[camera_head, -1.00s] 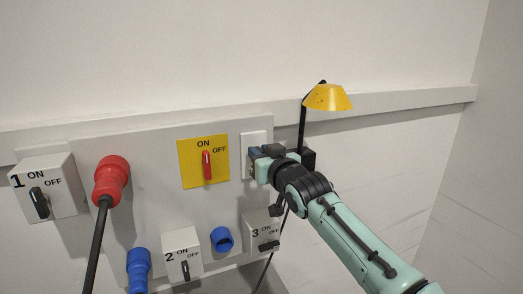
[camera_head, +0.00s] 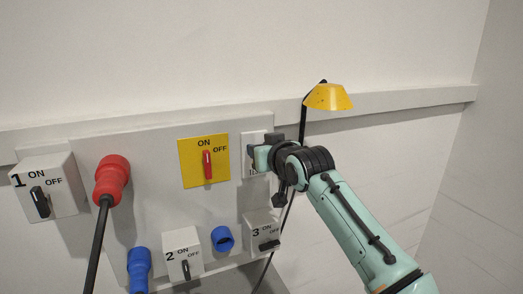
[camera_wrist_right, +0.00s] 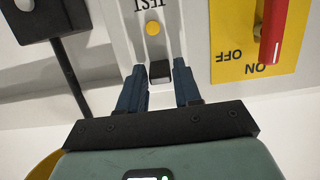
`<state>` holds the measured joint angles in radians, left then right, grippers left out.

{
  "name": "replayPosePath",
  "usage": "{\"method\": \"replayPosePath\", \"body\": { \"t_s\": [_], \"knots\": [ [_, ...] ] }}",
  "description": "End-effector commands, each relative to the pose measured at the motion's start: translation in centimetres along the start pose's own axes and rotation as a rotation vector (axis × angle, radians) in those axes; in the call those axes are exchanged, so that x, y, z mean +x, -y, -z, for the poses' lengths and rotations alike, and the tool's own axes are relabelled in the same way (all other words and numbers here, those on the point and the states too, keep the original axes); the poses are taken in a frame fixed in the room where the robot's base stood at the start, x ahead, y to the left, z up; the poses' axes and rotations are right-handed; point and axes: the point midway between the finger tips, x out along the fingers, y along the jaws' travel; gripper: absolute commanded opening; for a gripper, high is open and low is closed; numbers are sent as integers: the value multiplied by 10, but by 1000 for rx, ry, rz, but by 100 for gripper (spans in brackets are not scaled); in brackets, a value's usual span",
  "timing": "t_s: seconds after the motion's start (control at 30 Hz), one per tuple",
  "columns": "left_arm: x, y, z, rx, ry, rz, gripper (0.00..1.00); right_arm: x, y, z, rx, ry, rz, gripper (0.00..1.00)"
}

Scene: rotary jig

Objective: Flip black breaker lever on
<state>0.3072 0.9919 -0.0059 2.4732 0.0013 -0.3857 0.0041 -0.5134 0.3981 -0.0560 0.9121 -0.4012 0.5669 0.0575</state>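The black breaker lever (camera_wrist_right: 160,72) shows in the right wrist view as a small dark block on a white breaker panel (camera_wrist_right: 132,45). A yellow button (camera_wrist_right: 153,28) and lettering sit near it on the panel. My right gripper (camera_wrist_right: 160,66) is open, with one blue finger on each side of the lever and small gaps visible. In the head view my right gripper (camera_head: 262,153) is in front of the white breaker panel (camera_head: 247,146) and hides the lever there. My left gripper is not in view.
A yellow plate with a red switch (camera_head: 207,164) is left of the breaker. A yellow lamp (camera_head: 327,97) on a black post stands right of it. Switch box 3 (camera_head: 262,232), a blue socket (camera_head: 223,238) and a red plug (camera_head: 112,175) are on the board.

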Motion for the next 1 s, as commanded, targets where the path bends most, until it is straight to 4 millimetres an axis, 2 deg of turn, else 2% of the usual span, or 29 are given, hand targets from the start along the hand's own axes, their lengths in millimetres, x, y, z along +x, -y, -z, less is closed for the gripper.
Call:
{"method": "replayPosePath", "body": {
  "t_s": [0.33,0.47,0.57,0.7,1.0],
  "knots": [
    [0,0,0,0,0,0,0,-1,0,0,0,0,0,51],
    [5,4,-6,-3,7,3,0,-10,0,-2,1,1,0,51],
    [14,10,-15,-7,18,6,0,-27,0,-4,3,0,1,51],
    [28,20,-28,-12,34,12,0,-59,0,-5,3,0,2,51],
    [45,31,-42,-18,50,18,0,-117,1,-2,1,1,2,51]
  ]
}}
